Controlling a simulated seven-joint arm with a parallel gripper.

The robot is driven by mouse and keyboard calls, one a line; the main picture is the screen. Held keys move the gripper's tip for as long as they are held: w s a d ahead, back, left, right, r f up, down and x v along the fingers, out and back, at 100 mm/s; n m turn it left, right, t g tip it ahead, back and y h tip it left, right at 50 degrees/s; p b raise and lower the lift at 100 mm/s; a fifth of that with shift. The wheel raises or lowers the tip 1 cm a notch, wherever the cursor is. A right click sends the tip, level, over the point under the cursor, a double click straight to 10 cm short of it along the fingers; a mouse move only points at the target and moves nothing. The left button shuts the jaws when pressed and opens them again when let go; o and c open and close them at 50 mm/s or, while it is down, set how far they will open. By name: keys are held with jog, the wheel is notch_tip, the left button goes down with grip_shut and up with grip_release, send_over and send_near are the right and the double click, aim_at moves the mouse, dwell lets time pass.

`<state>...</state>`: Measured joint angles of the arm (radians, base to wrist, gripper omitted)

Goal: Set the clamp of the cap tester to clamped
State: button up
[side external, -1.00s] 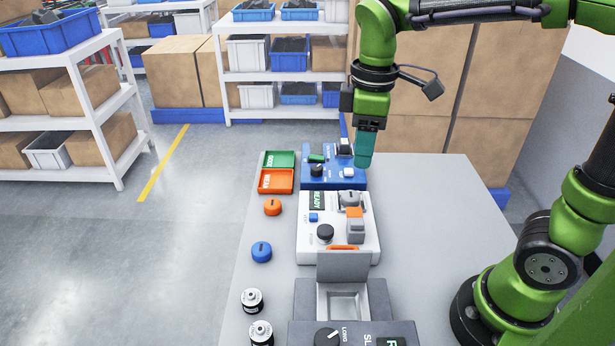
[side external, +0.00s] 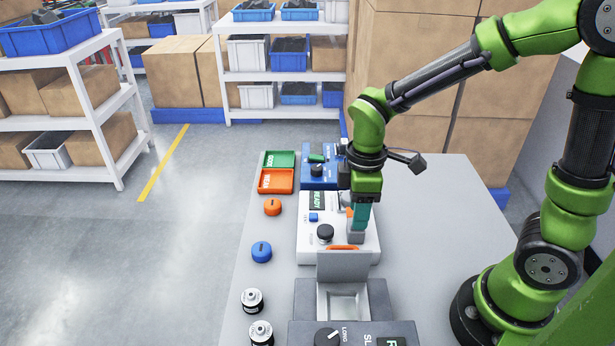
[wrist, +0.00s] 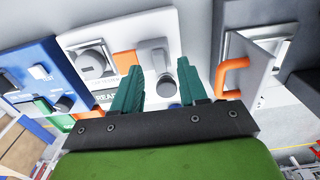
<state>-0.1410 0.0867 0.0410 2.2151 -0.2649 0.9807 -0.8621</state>
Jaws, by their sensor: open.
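The cap tester (side external: 306,243) is a white box with a dark READY screen (side external: 317,201), a blue button (side external: 313,217) and a black knob (side external: 325,233). Its clamp appears to be the grey block (side external: 356,238) with an orange part (wrist: 125,62) beside it. A round grey piece (wrist: 92,60) sits beyond the orange part. My gripper (side external: 358,229) points down over the grey block, its teal fingers partly hiding it. In the wrist view my gripper (wrist: 158,72) is open and empty, its fingers apart over the tester. Contact with the clamp cannot be told.
A grey station with a raised lid (side external: 343,266) and orange handle (side external: 343,247) stands close in front. A blue device (side external: 318,178) and green and orange trays (side external: 276,181) are behind. Orange (side external: 272,207) and blue (side external: 261,251) caps lie left. The table's right side is clear.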

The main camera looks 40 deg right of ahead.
jog(key=shift+f, duration=1.1)
grip_shut()
